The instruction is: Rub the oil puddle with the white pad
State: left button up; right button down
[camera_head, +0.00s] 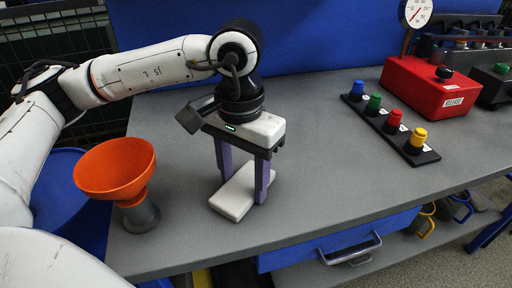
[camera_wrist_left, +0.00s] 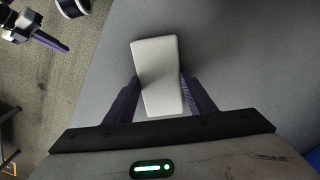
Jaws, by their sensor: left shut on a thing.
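The white pad (camera_head: 240,194) is a flat, pale block at the front middle of the grey bench. My left gripper (camera_head: 245,188) points down with its two purple fingers on either side of the pad and is shut on it. In the left wrist view the pad (camera_wrist_left: 158,76) sits between the fingers, slightly tilted. I cannot tell whether the pad touches the bench top or hangs just above it. I see no oil puddle in either view. Part of what looks like my right gripper (camera_wrist_left: 46,40) shows at the upper left of the wrist view, over the floor.
An orange funnel (camera_head: 115,170) stands on a grey cylinder (camera_head: 141,216) left of the pad. A strip of coloured buttons (camera_head: 390,127) and a red box (camera_head: 430,88) with a gauge (camera_head: 416,12) stand at the right. The bench (camera_head: 330,165) between is clear.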

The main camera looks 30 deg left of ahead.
pick_arm(q)
jog(key=shift+s+d+r, duration=0.2)
jog(key=shift+s+d, duration=0.05)
notch_tip(320, 180, up, 4)
jog(key=shift+f+p, duration=0.1)
jog(key=shift+p, duration=1)
notch_tip(320, 180, up, 2)
jog(key=shift+r+p, duration=0.2)
jog(key=shift+p, duration=0.45)
jog(key=shift+r+p, duration=0.4)
jog(key=shift+r, duration=0.35)
jog(key=shift+a, duration=0.1)
